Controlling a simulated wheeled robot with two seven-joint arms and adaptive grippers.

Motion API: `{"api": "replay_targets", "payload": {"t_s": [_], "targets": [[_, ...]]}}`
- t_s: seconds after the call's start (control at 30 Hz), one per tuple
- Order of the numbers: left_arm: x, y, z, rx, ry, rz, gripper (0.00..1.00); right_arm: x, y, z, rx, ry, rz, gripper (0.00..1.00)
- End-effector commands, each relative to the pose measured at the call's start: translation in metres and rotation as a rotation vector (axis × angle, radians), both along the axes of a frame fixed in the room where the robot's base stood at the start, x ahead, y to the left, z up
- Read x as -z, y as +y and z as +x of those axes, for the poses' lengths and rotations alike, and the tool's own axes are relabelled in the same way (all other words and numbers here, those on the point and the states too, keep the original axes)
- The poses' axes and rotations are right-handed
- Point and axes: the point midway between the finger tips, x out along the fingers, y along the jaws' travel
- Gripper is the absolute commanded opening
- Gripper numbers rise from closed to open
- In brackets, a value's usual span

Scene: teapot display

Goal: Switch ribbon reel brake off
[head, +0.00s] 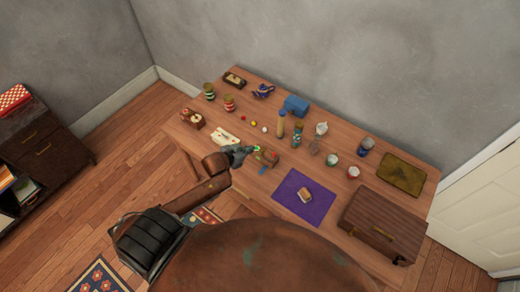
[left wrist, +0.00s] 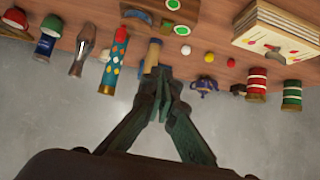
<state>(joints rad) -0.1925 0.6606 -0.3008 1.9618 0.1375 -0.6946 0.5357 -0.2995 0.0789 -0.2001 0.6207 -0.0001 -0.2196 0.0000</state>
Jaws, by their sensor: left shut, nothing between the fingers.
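A small brown wooden piece with green and red parts (head: 267,156) stands on the table just right of my left gripper (head: 248,151); it looks like the ribbon reel holder, but its brake is too small to tell. In the left wrist view a wooden block with green-and-white discs (left wrist: 176,14) shows at the top edge, seemingly the same piece, partly cut off. My left gripper is shut and empty in the left wrist view (left wrist: 163,78), with its fingertips together and apart from the block. My right gripper is not in view.
A cream board (head: 225,137) lies left of the gripper. Small balls lie behind the gripper.

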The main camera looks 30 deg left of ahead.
Motion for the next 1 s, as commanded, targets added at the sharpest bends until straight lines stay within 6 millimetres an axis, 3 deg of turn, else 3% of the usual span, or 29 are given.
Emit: {"api": "replay_targets", "payload": {"t_s": [0.5,0.7,1.0], "targets": [[0.059,-0.006,0.077,0.000,-0.001,0.000,0.00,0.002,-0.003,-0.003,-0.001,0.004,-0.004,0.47],[0.088,-0.007,0.077,-0.001,0.002,-0.001,0.00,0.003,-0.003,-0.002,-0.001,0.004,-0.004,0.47],[0.097,-0.007,0.079,0.001,0.000,0.001,0.00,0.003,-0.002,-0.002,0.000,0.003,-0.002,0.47]]}}
